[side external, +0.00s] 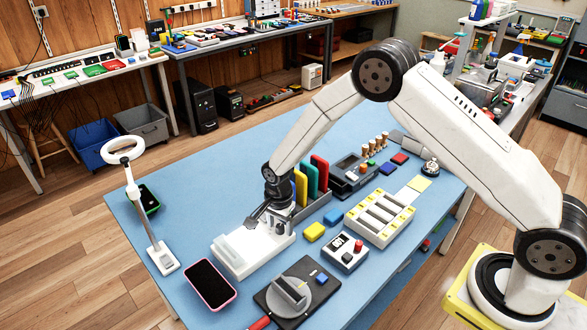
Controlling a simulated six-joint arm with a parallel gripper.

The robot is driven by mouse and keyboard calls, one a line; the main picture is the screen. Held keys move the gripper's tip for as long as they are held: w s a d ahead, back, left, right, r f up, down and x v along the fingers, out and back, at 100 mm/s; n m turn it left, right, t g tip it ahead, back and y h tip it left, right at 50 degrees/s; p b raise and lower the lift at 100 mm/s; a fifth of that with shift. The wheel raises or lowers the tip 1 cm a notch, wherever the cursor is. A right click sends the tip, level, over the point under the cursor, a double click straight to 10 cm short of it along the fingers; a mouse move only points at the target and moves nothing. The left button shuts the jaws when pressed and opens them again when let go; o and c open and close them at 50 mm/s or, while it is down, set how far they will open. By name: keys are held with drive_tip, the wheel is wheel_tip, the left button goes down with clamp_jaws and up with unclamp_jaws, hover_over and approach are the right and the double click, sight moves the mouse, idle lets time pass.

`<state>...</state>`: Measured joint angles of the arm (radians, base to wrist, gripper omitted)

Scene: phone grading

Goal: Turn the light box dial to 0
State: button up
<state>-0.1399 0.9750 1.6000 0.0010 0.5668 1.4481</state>
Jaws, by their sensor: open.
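A white box with a pale raised panel (240,248), which looks like the light box, sits on the blue table in the side external view. My gripper (263,219) points down over its back right part. The jaws are open and no object shows between them. The dial is not clearly visible; small dark marks show on the box near the fingers, partly hidden by my gripper. I cannot tell the dial's setting or whether the fingers touch the box.
A pink-edged phone (210,284) and a black base with a grey disc (289,291) lie in front. A ring lamp (163,259) stands left. Upright coloured cases (311,178) are close behind my gripper.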

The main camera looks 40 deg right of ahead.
clamp_jaws()
drive_tip(key=shift+n, duration=0.4)
drive_tip(key=n, duration=1.1)
drive_tip(key=shift+n, duration=0.3)
drive_tip(key=n, duration=1.1)
drive_tip(key=shift+n, duration=0.4)
